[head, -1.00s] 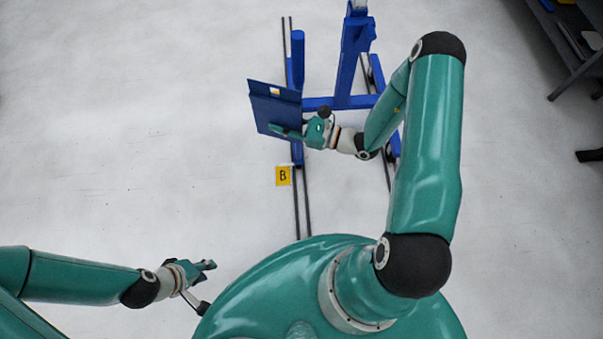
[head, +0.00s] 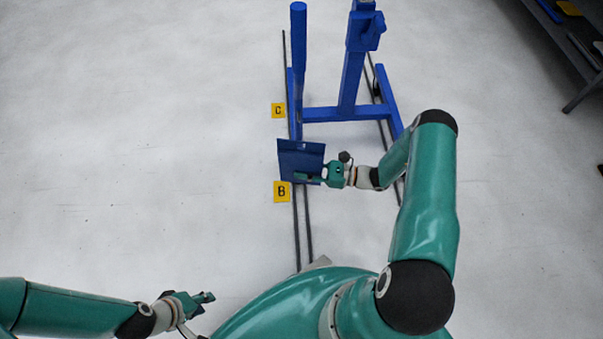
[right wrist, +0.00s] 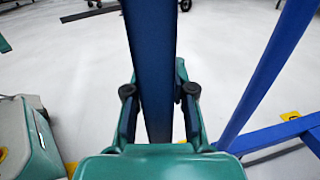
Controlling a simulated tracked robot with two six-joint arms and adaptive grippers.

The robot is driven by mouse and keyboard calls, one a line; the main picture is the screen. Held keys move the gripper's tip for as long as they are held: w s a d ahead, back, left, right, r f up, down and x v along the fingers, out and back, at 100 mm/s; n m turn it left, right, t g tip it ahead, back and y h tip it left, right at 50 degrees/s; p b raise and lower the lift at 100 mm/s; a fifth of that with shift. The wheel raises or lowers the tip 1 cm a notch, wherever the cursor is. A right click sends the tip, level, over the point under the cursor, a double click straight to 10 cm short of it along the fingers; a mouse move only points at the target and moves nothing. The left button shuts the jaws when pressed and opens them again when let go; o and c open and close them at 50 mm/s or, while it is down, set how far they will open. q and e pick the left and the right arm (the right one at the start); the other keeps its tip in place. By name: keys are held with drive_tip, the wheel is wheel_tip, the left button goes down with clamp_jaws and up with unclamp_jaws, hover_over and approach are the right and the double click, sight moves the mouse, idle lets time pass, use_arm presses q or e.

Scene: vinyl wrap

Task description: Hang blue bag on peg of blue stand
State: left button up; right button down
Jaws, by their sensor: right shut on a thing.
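The blue bag (head: 299,157) is a flat dark-blue panel in the head view. My right gripper (head: 312,179) is shut on its lower right part. In the right wrist view the bag (right wrist: 151,60) stands edge-on between the two fingers. The blue stand (head: 345,85) is a frame with a left post and a taller right post, beyond the bag. The bag looks apart from the stand, just in front of its left side. The peg is not clearly made out. My left gripper (head: 205,300) is low at the left, away from the bag; its opening is too small to judge.
Dark rails (head: 296,225) run along the floor under the stand. Yellow marker B (head: 282,192) and marker C (head: 278,110) lie beside the left rail. A dark table or shelf (head: 570,45) stands at the upper right. The white floor on the left is clear.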

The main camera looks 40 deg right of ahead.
drive_tip(key=w+d+b, duration=0.5)
drive_tip(key=w+b, duration=0.1)
drive_tip(key=w, duration=0.2)
idle(1.2)
drive_tip(key=shift+r, duration=0.1)
idle(0.6)
drive_tip(key=shift+s, duration=0.1)
drive_tip(key=shift+f+b, duration=0.75)
drive_tip(key=shift+b, duration=0.25)
idle(0.4)
drive_tip(key=c, duration=1)
unclamp_jaws()
drive_tip(key=shift+o, duration=0.6)
